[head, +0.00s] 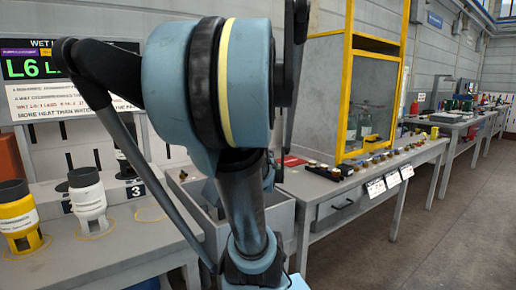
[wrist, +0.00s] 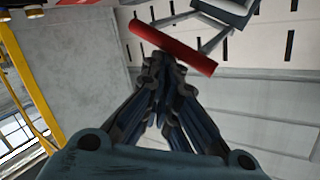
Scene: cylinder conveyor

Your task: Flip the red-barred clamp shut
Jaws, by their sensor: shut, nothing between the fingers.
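The clamp's red bar (wrist: 175,46) crosses the upper middle of the wrist view, tilted down to the right. Grey metal arms (wrist: 215,40) run from it towards a grey body (wrist: 228,10) at the top edge. My gripper (wrist: 164,62) is shut and empty. Its fingertips appear just below the red bar in the picture; I cannot tell whether they touch it. In the head view my own arm covers the middle, and neither the gripper nor the clamp can be made out there.
A yellow-framed enclosure (head: 347,90) stands on a grey bench (head: 319,187) at right. Yellow (head: 19,218) and white (head: 88,200) cylindrical holders stand on the left bench. A slotted white panel (wrist: 275,40) lies behind the clamp. The floor at right (head: 450,235) is clear.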

